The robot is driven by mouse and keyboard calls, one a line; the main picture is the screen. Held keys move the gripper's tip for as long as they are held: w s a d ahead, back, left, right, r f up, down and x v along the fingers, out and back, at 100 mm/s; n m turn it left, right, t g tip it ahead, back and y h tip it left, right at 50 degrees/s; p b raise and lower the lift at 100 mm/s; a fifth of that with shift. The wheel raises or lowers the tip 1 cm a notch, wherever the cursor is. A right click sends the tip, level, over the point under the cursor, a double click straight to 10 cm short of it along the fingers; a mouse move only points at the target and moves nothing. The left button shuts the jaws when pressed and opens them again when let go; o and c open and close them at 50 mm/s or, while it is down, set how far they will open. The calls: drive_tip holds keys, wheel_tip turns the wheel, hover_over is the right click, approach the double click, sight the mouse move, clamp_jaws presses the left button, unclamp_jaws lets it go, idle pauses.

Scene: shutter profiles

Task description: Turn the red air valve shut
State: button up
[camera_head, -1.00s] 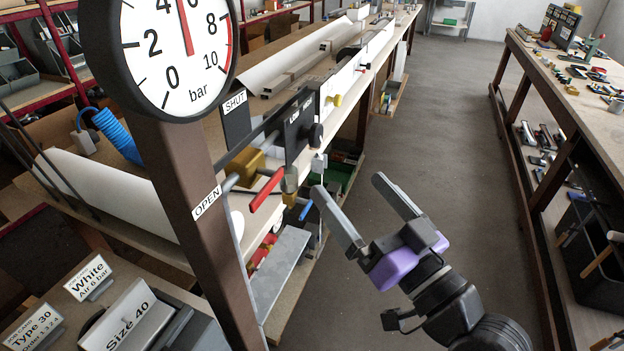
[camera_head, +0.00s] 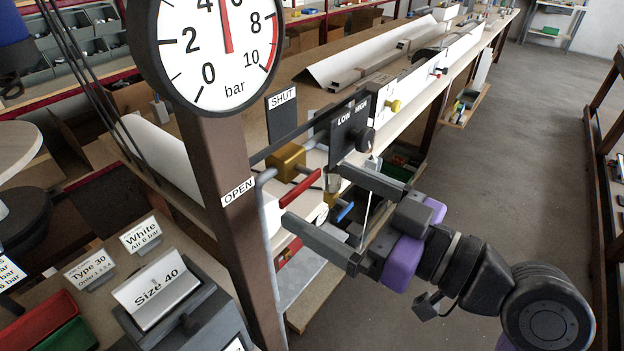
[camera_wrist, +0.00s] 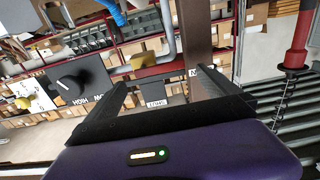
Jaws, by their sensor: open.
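The red valve handle (camera_head: 300,188) is a slim lever in front of a brass valve body (camera_head: 287,160). Its free end slants down-left toward the OPEN label (camera_head: 238,192); the SHUT plate (camera_head: 283,112) stands above and behind. My gripper (camera_head: 317,195) is open and empty, with its two fingers reaching toward the lever, which appears between the fingertips in the head view. I cannot tell their depth gap.
A pressure gauge (camera_head: 213,50) on a brown post (camera_head: 215,150) stands left of the valve, its needle between 4 and 6 bar. A black LOW/HIGH knob (camera_head: 365,138) sits close by the upper finger. The floor at right is clear.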

sight(303, 185)
drive_tip(key=shift+p+x, duration=0.35)
drive_tip(key=shift+x, duration=1.45)
drive_tip(key=c, duration=2.1)
drive_tip(key=shift+o, duration=0.2)
drive_tip(key=shift+w, duration=0.1)
